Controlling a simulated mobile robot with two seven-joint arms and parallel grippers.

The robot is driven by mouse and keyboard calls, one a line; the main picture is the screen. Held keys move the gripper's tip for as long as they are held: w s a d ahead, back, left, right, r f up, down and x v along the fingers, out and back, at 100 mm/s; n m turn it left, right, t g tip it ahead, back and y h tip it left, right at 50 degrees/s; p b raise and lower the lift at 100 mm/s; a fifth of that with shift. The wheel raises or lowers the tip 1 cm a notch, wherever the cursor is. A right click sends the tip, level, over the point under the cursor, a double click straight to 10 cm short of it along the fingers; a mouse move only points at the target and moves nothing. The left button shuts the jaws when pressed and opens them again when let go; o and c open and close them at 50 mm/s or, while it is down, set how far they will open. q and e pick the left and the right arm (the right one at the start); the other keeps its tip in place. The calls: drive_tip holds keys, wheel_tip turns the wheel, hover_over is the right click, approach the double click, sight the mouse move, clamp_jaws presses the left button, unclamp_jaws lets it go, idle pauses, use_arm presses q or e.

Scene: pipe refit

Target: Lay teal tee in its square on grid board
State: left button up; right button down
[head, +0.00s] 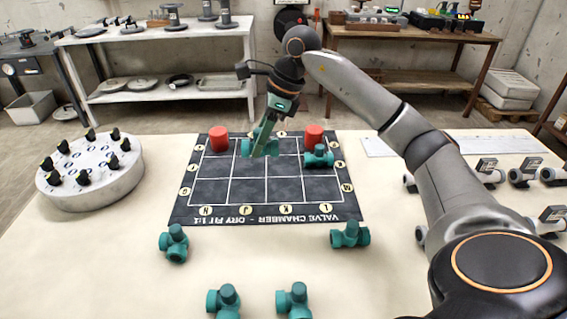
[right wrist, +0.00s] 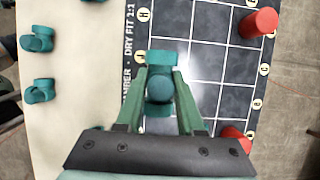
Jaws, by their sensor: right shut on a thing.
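A teal tee (head: 247,147) is held between the fingers of my right gripper (head: 264,142), over the far row of the dark grid board (head: 247,191), around the second column from the left. In the right wrist view, the fingers close on the tee's round stub (right wrist: 160,87), and its crossbar shows beyond both sides of the stub. I cannot tell whether the tee touches the board. Another teal tee (head: 318,156) lies on the board in the far right square. My left gripper is not in view.
Two red cylinders (head: 219,139) (head: 314,135) stand at the board's far edge. Several loose teal tees (head: 173,243) (head: 350,234) lie on the table in front. A round white stand (head: 92,176) with black knobs is at left. Grey valve-like parts (head: 487,171) are at right.

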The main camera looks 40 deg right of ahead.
drive_tip(key=w+d+f, duration=0.1)
drive_tip(key=d+f, duration=0.1)
drive_tip(key=d, duration=0.1)
drive_tip(key=w+d+f, duration=0.2)
drive_tip(key=d+f, duration=0.1)
drive_tip(key=d, duration=0.1)
drive_tip(key=w+d+f, duration=0.2)
drive_tip(key=d+f, duration=0.1)
drive_tip(key=shift+d+f, duration=0.15)
drive_tip(key=shift+d, duration=0.25)
drive_tip(key=shift+w+d+f, duration=0.2)
drive_tip(key=shift+d+f, duration=0.2)
drive_tip(key=shift+f, duration=0.15)
drive_tip(key=shift+d+f+b, duration=0.1)
drive_tip(key=shift+f+b, duration=0.25)
drive_tip(key=shift+f, duration=1.25)
drive_tip(key=shift+f, duration=0.15)
drive_tip(key=c, duration=0.5)
unclamp_jaws()
